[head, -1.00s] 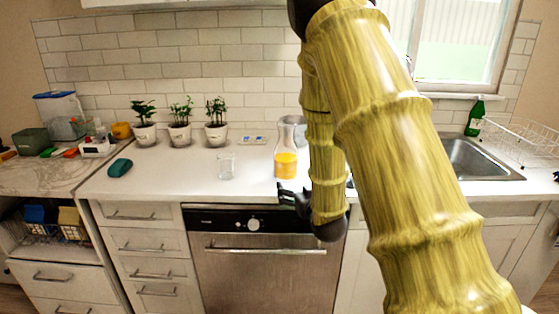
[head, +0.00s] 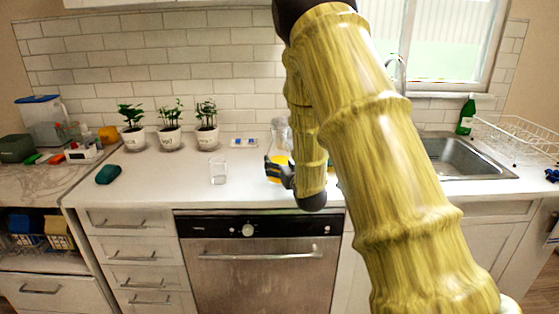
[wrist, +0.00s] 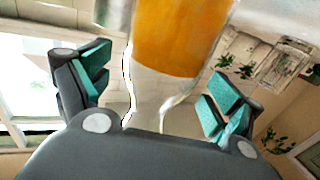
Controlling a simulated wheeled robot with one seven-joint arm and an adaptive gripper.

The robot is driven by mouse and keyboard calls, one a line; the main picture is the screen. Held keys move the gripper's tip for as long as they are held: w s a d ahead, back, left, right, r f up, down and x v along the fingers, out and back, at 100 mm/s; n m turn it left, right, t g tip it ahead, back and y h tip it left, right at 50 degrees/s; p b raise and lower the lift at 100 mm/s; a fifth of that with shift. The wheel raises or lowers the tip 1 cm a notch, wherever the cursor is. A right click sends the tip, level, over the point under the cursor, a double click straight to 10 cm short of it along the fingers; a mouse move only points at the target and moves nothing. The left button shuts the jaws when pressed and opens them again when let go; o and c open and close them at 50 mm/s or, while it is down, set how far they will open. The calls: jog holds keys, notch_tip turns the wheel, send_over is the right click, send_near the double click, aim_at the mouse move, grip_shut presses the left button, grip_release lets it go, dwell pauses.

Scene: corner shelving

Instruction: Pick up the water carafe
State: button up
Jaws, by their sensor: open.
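The water carafe is clear glass with orange liquid in its lower part. In the head view the carafe (head: 279,135) stands on the counter, partly hidden by my arm and gripper. In the wrist view the carafe (wrist: 178,40) fills the upper middle, between and beyond my fingers. My gripper (wrist: 155,85) is open, with teal pads on both sides of the carafe and a gap on each side. In the head view my gripper (head: 278,170) is at the carafe's front, low over the counter.
A clear glass (head: 218,170) stands left of the carafe. Several potted plants (head: 170,137) line the back wall. A sink (head: 465,158), a green bottle (head: 466,115) and a dish rack (head: 515,135) are at the right. The counter's front left is mostly clear.

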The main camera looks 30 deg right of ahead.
aim_at(280, 156)
jog(key=shift+x, duration=1.75)
jog(key=c, duration=1.9)
